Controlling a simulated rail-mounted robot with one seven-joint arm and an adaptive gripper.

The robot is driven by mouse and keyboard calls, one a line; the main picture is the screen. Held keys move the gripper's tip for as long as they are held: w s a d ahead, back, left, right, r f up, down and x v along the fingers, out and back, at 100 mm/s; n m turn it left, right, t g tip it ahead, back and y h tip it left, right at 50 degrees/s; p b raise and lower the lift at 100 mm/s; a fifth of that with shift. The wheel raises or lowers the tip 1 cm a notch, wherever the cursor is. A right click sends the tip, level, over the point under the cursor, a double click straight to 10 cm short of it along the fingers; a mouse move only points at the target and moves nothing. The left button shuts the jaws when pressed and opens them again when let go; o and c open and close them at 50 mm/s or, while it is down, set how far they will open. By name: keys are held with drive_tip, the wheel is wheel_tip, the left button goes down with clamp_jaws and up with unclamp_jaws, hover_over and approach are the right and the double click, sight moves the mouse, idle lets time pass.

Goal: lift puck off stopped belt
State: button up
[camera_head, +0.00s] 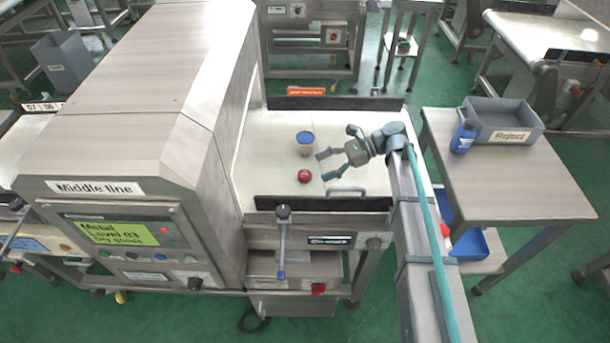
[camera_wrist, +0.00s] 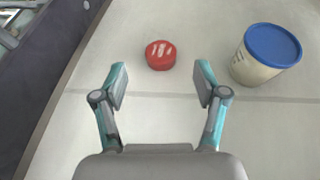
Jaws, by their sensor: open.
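The red puck (camera_head: 304,176) lies on the pale belt (camera_head: 262,150), near the belt's front side. In the wrist view the puck (camera_wrist: 160,55) has pale marks on its top and sits ahead of the fingertips, roughly centred between them. My gripper (camera_head: 324,165) is open and empty, over the belt to the right of the puck. In the wrist view both fingers of my gripper (camera_wrist: 161,88) are spread apart and do not touch the puck.
A tub with a blue lid (camera_head: 305,143) stands on the belt behind the puck, and right of it in the wrist view (camera_wrist: 258,62). Dark side rails (camera_head: 322,203) edge the belt. The metal detector housing (camera_head: 150,90) stands left. A grey Reject bin (camera_head: 505,122) sits on the right table.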

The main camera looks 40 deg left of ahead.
sight(306, 174)
drive_tip(key=shift+p+x, duration=0.45)
drive_tip(key=shift+x, duration=2.45)
drive_tip(key=shift+w, duration=0.15)
drive_tip(key=c, duration=1.1)
